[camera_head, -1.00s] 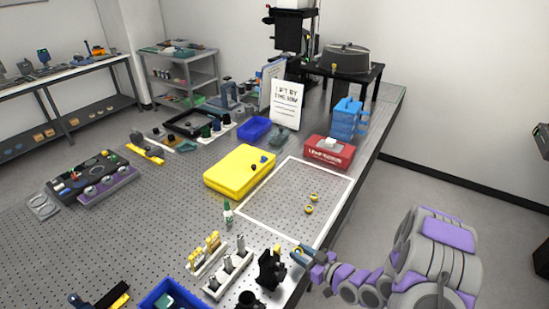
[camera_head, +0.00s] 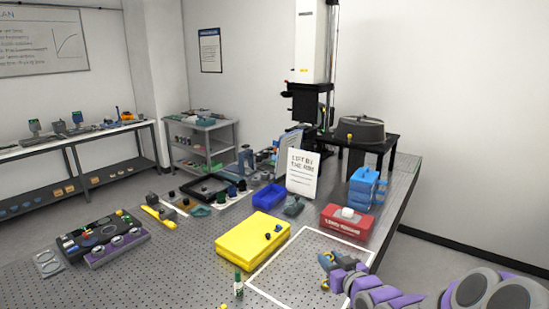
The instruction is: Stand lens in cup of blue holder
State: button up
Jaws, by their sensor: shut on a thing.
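My gripper (camera_head: 325,262) is at the lower right, above the white-outlined area of the bench. Its fingers look closed, and what they hold is small and largely hidden. A small yellow-rimmed lens (camera_head: 325,284) shows just below the fingers; I cannot tell whether it is the held one or lies on the bench. Two small pieces, one blue (camera_head: 278,228) and one dark (camera_head: 267,236), stand on the yellow case (camera_head: 245,243). A blue slotted block (camera_head: 365,188) stands at the right. I cannot make out which blue thing is the holder with a cup.
A red box (camera_head: 345,224) stands behind the outlined area, near the bench's right edge. A small green-capped bottle (camera_head: 238,285) stands in front of the yellow case. A blue bin (camera_head: 268,196) and a white sign (camera_head: 303,174) stand farther back. The outlined area's left part is clear.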

notch_tip(320, 180, up, 5)
jog(key=s+a, duration=0.1)
jog(key=a, duration=0.1)
jog(key=f, duration=0.2)
jog(key=d+f, duration=0.1)
jog(key=f, duration=0.1)
jog(key=w+d+f, duration=0.1)
jog(key=f, duration=0.1)
jog(key=shift+d+f, duration=0.15)
jog(key=shift+f, duration=0.05)
jog(key=s+a+f+n+g+y+p, duration=0.1)
jog(key=s+f, duration=0.2)
jog(key=f, duration=0.3)
jog(key=s+a+f+n+g+y+p, duration=0.1)
jog(key=s+f+n+y, duration=0.1)
jog(key=f, duration=0.5)
jog(key=s+a+f+n+g+y+p, duration=0.1)
jog(key=s+f+y, duration=0.1)
jog(key=f, duration=0.4)
jog(key=shift+s+a+f+n, duration=0.1)
jog(key=shift+s+a+n, duration=0.05)
jog(key=shift+s, duration=0.25)
jog(key=shift+s+a+f+n, duration=0.1)
jog(key=shift+s+a+n, duration=0.05)
jog(key=shift+s, duration=0.25)
jog(key=shift+s+a+f+y, duration=0.1)
jog(key=shift+s+a+y, duration=0.1)
jog(key=shift+s+y, duration=0.15)
